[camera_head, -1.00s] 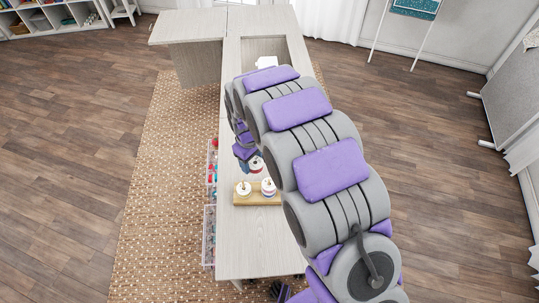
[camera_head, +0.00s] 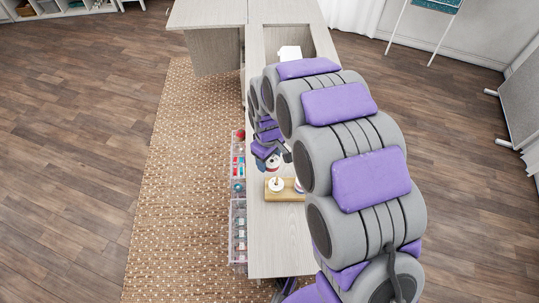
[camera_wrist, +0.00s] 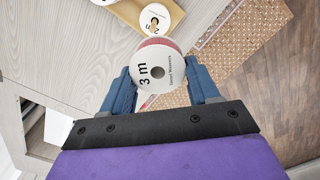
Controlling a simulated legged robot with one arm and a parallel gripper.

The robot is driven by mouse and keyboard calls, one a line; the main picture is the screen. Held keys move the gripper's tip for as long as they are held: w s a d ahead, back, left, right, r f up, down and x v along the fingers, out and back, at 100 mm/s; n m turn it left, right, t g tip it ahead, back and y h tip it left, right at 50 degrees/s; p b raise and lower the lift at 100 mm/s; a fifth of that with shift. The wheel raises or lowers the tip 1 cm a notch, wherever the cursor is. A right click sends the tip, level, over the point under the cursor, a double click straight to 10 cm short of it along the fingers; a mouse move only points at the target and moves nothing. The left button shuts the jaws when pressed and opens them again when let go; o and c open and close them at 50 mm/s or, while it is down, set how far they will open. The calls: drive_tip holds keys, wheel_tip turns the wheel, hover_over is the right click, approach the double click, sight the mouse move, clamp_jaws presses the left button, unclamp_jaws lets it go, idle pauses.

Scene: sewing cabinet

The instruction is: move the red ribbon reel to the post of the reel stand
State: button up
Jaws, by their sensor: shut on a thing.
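My gripper (camera_wrist: 160,84) has blue fingers, shut on the sides of the red ribbon reel (camera_wrist: 157,70). The reel has a white face printed "3 m" and a thin red-pink edge. In the head view the held reel (camera_head: 272,164) hangs just behind and above the reel stand, apart from it. The stand is a light wooden base (camera_head: 285,196) on the cabinet top. A white-topped reel (camera_head: 276,185) sits on its left part; a second one at its right is partly hidden by my arm. The wrist view shows part of the stand (camera_wrist: 128,12) at the top. I cannot see a bare post.
Clear trays with coloured items (camera_head: 238,222) stand along the cabinet's left side. The pale cabinet top (camera_head: 275,250) is clear in front of the stand. A white object (camera_head: 289,52) lies farther back. A woven rug (camera_head: 185,180) covers the floor at left.

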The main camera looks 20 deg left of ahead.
drive_tip(key=d+f, duration=0.1)
drive_tip(key=d, duration=0.1)
drive_tip(key=d+f+b, duration=0.1)
drive_tip(key=shift+d+f, duration=0.35)
drive_tip(key=shift+a+f, duration=0.2)
drive_tip(key=shift+a, duration=0.75)
drive_tip(key=shift+a+f, duration=0.2)
drive_tip(key=shift+a, duration=0.75)
drive_tip(key=shift+s+d+r, duration=0.1)
drive_tip(key=shift+d+r, duration=0.15)
drive_tip(key=shift+d, duration=0.3)
drive_tip(key=shift+d+r, duration=0.2)
drive_tip(key=shift+d, duration=0.3)
drive_tip(key=shift+a+f, duration=0.2)
drive_tip(key=shift+a, duration=0.5)
drive_tip(key=shift+a+f, duration=0.2)
drive_tip(key=shift+a, duration=0.45)
drive_tip(key=shift+d+r+p, duration=0.15)
drive_tip(key=shift+d+r, duration=0.05)
drive_tip(key=shift+d, duration=0.6)
drive_tip(key=shift+d+r+p, duration=0.15)
drive_tip(key=shift+d+r, duration=0.05)
drive_tip(key=shift+d, duration=0.55)
drive_tip(key=shift+d+f, duration=0.1)
drive_tip(key=shift+d, duration=0.6)
drive_tip(key=shift+a+f, duration=0.1)
drive_tip(key=shift+a, duration=0.95)
